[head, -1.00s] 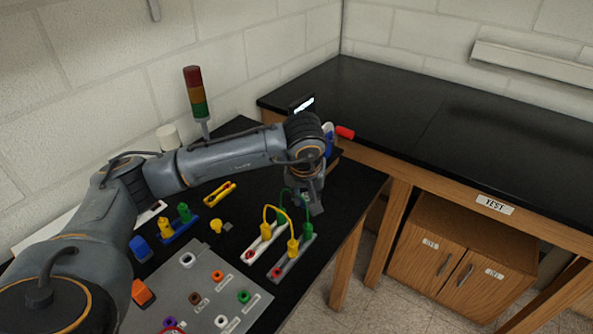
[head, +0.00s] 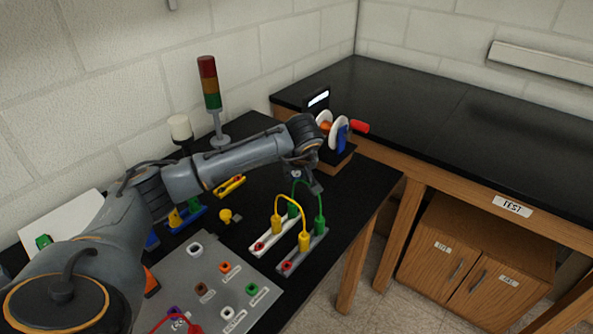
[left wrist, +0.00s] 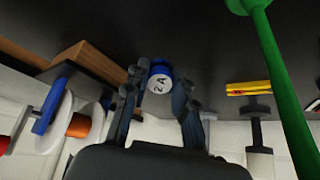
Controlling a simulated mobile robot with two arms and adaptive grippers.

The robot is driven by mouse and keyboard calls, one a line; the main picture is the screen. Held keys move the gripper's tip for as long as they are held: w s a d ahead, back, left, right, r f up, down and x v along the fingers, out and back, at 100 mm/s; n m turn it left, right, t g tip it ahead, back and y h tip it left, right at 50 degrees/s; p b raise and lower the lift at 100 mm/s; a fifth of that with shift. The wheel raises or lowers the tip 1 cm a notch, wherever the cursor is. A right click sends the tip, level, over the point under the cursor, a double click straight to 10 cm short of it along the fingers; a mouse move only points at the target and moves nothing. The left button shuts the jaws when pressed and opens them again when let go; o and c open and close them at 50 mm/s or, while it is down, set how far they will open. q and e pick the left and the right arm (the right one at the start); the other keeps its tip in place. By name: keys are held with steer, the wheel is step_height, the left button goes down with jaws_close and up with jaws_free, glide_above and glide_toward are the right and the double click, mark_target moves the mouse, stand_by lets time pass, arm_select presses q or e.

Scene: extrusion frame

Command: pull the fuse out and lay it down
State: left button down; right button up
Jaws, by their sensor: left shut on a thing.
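The fuse (left wrist: 160,80) is a short blue cylinder with a white end marked "2 A", seen between my left fingers in the left wrist view. My left gripper (left wrist: 157,100) is shut on it. In the head view my left gripper (head: 312,182) is above the black bench, behind the green and yellow cable loops; the fuse is hidden or too small to tell there. I cannot tell which part the fuse came from. My right gripper is in neither view.
Terminal strips with a yellow cable (head: 290,198) and a green cable (head: 307,182) stand close in front of the gripper. A spool device (head: 340,132) is just behind it. A stack light (head: 210,88) and a grey socket panel (head: 236,270) are on the bench.

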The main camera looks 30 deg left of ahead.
arm_select(q)
steer(key=shift+f+b, duration=0.5)
steer(key=shift+f, duration=0.65)
steer(key=c, duration=1)
jaws_free()
steer(key=v, duration=1.2)
